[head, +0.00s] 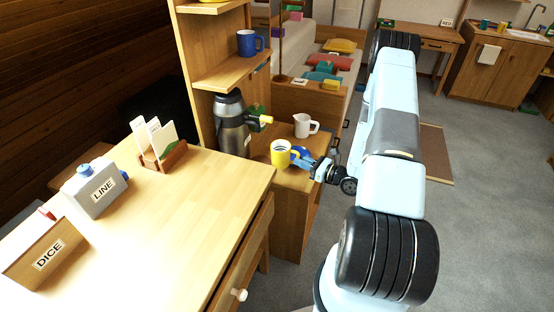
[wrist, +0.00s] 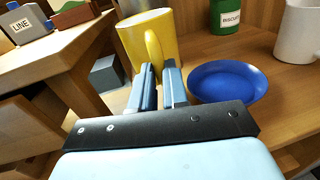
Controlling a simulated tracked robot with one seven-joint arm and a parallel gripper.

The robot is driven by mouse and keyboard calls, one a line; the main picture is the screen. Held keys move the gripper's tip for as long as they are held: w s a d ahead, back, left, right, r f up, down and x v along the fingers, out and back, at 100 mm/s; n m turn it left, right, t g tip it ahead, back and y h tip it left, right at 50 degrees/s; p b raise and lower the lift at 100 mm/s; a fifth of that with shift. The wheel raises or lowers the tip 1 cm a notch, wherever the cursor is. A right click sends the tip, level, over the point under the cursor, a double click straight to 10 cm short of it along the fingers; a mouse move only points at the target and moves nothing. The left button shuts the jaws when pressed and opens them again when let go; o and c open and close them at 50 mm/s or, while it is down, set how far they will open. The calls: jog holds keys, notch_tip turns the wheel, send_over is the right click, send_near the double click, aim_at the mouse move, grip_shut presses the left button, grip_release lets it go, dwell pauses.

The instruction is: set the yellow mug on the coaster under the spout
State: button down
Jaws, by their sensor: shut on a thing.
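The yellow mug (head: 280,156) is near the front edge of the low cabinet top in the head view, roughly upright. My gripper (head: 298,160) is shut on its handle. The wrist view shows the mug (wrist: 143,38) ahead of the fingers, with the handle between the fingertips (wrist: 159,68). I cannot tell whether its base touches the cabinet top.
A blue dish (wrist: 228,82) lies right of my fingers on the cabinet top (wrist: 285,78). A white pitcher (head: 304,125) and a green biscuit tin (wrist: 228,15) stand behind. A desk (head: 190,215) with a card holder (head: 163,158) is at left.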

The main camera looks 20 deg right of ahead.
aim_at(279, 162)
jog(key=x, duration=0.9)
jog(key=shift+w+a, duration=0.1)
jog(key=shift+w, duration=0.15)
jog(key=f, duration=0.3)
jog(key=shift+w+a+f, duration=0.15)
jog(key=shift+w+a, duration=0.15)
jog(key=shift+a, duration=0.1)
jog(key=shift+f, duration=0.1)
jog(key=shift+s+d+f, duration=0.1)
jog(key=shift+f, duration=0.35)
jog(key=shift+s+f, duration=0.1)
jog(key=shift+f, duration=0.1)
jog(key=c, duration=1.1)
grip_release()
jog(key=shift+f, duration=0.1)
